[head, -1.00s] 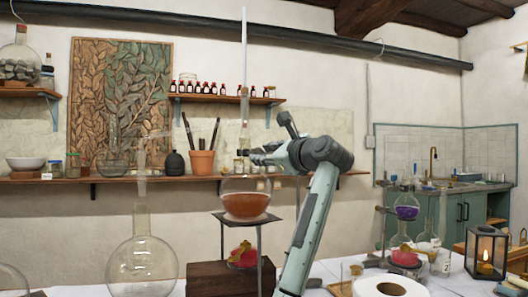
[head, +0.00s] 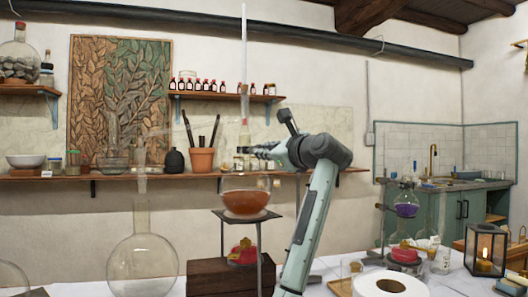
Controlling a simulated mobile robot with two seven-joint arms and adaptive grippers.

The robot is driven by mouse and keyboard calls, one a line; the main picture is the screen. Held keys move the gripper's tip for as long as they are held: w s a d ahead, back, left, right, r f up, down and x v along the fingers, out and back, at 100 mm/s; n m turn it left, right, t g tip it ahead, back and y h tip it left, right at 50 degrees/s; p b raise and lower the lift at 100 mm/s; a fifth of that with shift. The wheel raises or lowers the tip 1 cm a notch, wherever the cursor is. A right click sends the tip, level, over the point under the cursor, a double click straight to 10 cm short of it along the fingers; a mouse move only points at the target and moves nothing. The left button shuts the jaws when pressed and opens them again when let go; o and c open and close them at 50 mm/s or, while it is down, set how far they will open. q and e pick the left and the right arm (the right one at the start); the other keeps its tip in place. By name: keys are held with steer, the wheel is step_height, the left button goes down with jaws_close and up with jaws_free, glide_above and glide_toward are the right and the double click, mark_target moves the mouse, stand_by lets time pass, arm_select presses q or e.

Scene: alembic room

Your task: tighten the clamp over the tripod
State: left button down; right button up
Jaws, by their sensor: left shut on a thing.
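A dark metal tripod (head: 246,217) stands left of the middle in the head view. A round flask with orange-brown liquid (head: 245,203) sits on its top plate. A tall clear tube (head: 243,60) rises above the flask's neck, with a reddish piece at its lower part. My left gripper (head: 252,152) is beside the neck, above the tripod, pointing left. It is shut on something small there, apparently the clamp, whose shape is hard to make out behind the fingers. My right gripper is not in view.
A large clear flask (head: 142,262) stands left of the tripod. A red item (head: 243,251) is under the tripod. A wooden shelf (head: 130,181) runs behind.

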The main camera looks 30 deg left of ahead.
arm_select(q)
steer(key=m, duration=2.4)
steer(key=shift+m, duration=0.3)
stand_by(0.5)
steer(key=c, duration=1.6)
jaws_free()
steer(key=v, duration=1.2)
